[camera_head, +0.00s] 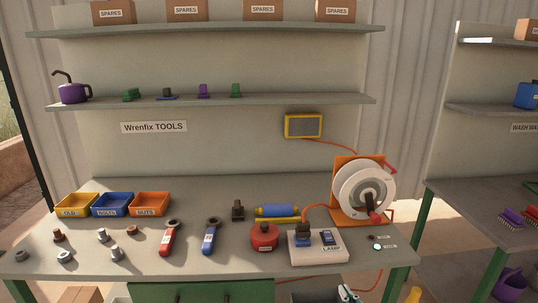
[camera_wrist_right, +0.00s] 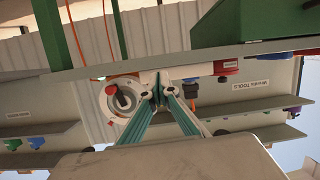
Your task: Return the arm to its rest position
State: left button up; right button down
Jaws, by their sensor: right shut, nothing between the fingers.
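My right gripper (camera_head: 347,293) is at the bottom edge of the head view, low in front of the bench (camera_head: 200,258) and below the lamp box. Its teal fingers (camera_wrist_right: 160,90) are closed together in the right wrist view, with nothing between them. The white box marked LAMP (camera_head: 318,256) stands at the bench's front right, with blue blocks (camera_head: 304,234) on top. A small light (camera_head: 377,246) glows on the bench to its right. My left gripper is not in view.
An orange cable reel (camera_head: 363,190) stands at the back right; its cable runs below the bench edge. Red and blue tools (camera_head: 209,238), a red round can (camera_head: 264,237) and bins (camera_head: 112,205) fill the bench. A second bench (camera_head: 480,205) is at right, past a gap.

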jog(key=s+f+n+g, duration=0.1)
jog(key=s+f+g, duration=0.1)
jog(key=s+f, duration=0.7)
jog(key=s+a+f+n+g+y, duration=0.1)
jog(key=s+f+g, duration=0.1)
jog(key=s+f, duration=0.7)
jog(key=s, duration=0.7)
jog(key=shift+f+n, duration=0.2)
jog(key=shift+n, duration=0.1)
